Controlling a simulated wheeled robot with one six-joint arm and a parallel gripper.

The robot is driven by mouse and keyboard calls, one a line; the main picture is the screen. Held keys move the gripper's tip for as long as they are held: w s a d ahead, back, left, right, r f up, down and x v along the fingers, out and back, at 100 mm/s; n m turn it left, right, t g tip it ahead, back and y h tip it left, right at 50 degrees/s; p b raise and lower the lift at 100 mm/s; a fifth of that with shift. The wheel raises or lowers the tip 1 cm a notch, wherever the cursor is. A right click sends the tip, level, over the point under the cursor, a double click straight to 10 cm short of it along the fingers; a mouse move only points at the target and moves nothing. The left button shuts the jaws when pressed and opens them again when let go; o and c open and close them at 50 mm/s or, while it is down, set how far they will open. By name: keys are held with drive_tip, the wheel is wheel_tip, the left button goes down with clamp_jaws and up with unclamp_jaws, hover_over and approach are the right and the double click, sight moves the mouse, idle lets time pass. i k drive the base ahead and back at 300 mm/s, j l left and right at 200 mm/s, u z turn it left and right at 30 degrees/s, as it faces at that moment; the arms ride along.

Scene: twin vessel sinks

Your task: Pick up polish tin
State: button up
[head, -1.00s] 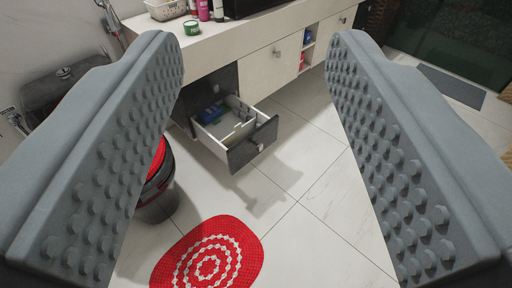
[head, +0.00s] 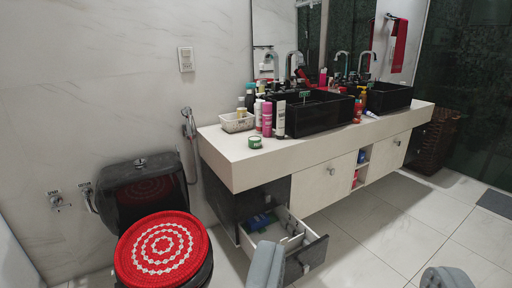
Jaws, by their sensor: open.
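A small green tin with a pale lid, which looks like the polish tin (head: 255,142), sits near the front left edge of the counter (head: 225,152). It stands in front of the basket and the bottles, apart from them. My gripper (head: 355,278) shows only its two grey fingertips at the bottom edge of the head view, spread wide with nothing between them. It is in front of the open drawer and away from the tin.
A drawer (head: 318,246) stands open below the counter with items inside. A white basket (head: 237,123), a pink bottle (head: 267,119) and other bottles stand behind the tin. Two black sinks (head: 310,112) are farther right. A toilet with a red cover (head: 160,250) is at left.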

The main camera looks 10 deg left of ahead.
sight(254, 142)
drive_tip(key=i+u, duration=0.1)
drive_tip(key=i, duration=0.4)
drive_tip(key=i+l+u, duration=0.1)
drive_tip(key=i, duration=0.4)
drive_tip(key=i+l+u, duration=0.1)
drive_tip(key=i, duration=0.4)
drive_tip(key=i+l, duration=0.25)
drive_tip(key=i, duration=0.25)
drive_tip(key=j+u, duration=0.05)
